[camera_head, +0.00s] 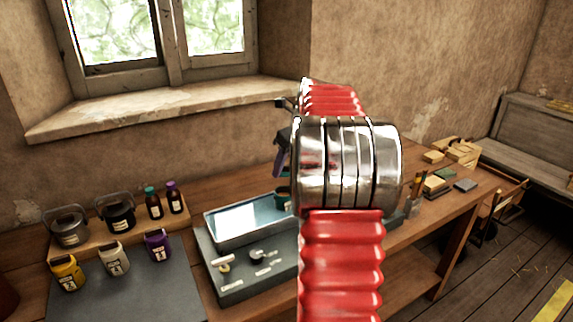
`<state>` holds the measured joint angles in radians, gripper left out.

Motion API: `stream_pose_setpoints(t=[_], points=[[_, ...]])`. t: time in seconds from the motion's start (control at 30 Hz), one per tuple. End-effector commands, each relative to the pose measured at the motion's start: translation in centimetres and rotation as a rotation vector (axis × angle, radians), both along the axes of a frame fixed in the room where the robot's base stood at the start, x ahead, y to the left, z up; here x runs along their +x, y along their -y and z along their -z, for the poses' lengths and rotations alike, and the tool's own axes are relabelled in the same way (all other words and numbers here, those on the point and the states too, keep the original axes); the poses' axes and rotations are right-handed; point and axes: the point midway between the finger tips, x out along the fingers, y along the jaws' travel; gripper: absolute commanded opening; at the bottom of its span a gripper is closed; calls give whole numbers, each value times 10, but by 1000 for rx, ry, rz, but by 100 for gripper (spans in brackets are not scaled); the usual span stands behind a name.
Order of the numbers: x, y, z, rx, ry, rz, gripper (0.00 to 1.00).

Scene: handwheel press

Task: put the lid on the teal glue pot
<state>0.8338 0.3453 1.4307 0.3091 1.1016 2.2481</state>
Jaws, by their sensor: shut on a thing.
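The teal glue pot (283,193) shows only in part beside the glass-topped tray, its right side hidden behind my silver and red arm. My gripper (281,160) is above the pot, dark and partly covered by the arm. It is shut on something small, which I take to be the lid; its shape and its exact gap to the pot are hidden.
Yellow (67,273), white (113,259) and purple (158,246) pots stand at the left. Dark kettles and bottles (153,202) are behind them.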

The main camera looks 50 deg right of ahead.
Motion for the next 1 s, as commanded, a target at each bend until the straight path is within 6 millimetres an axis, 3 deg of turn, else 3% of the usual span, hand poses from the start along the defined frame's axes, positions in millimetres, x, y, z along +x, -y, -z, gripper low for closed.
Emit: stream_pose_setpoints(t=[0.8,1.0], points=[[-1,1,54,2,-1,1,24],[-1,1,59,-1,0,1,24]])
